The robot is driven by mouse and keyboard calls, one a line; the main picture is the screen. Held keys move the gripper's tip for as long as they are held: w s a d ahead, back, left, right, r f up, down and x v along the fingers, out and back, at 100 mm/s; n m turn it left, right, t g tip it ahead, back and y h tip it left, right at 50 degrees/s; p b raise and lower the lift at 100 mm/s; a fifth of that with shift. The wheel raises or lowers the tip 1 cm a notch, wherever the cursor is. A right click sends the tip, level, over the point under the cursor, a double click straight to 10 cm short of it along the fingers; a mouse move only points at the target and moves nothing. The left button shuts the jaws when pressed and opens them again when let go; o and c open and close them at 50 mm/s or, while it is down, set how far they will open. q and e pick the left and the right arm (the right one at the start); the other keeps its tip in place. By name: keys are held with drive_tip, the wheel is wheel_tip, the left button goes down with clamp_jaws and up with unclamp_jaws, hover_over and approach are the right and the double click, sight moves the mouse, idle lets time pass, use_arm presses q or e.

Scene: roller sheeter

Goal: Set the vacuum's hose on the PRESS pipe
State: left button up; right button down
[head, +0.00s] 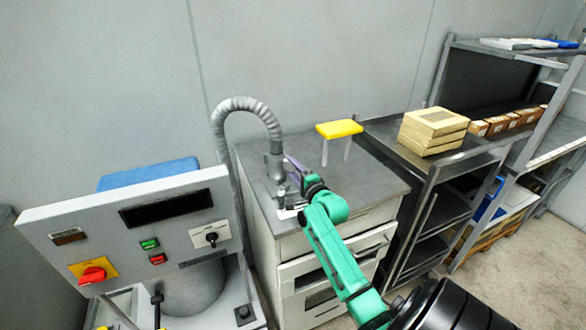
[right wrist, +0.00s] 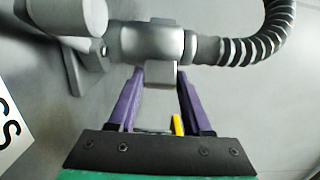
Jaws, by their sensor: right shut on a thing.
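The vacuum's grey ribbed hose (head: 240,103) rises behind the control panel, arches over and comes down to a grey cuff (head: 275,160) above the cabinet top. My right gripper (head: 290,166) reaches the cuff from the right. In the right wrist view its purple fingers (right wrist: 162,78) are shut on a block on the side of the cuff (right wrist: 150,42). The ribbed hose curves off to the right there. A grey pipe-like part (right wrist: 82,18) lies at the left, close to the cuff's end; I cannot tell whether they touch. No PRESS label is readable. My left gripper is out of view.
A grey control panel (head: 100,232) with a red knob stands at the left front. A yellow-topped stand (head: 339,129) is on the cabinet (head: 385,186). A metal rack with boxes (head: 433,125) stands to the right. A white sign (right wrist: 12,130) shows cut-off letters.

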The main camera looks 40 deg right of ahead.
drive_tip(key=shift+f+b, duration=0.3)
drive_tip(key=shift+f, duration=0.1)
idle(0.3)
drive_tip(key=shift+c, duration=1.3)
unclamp_jaws()
drive_tip(key=shift+f, duration=0.15)
drive_tip(key=b+v, duration=0.2)
drive_tip(key=v, duration=1.1)
drive_tip(key=shift+s+a+b, duration=0.1)
drive_tip(key=shift+s+b, duration=0.25)
drive_tip(key=shift+s, duration=0.05)
drive_tip(key=shift+s+a, duration=0.15)
drive_tip(key=shift+s, duration=0.3)
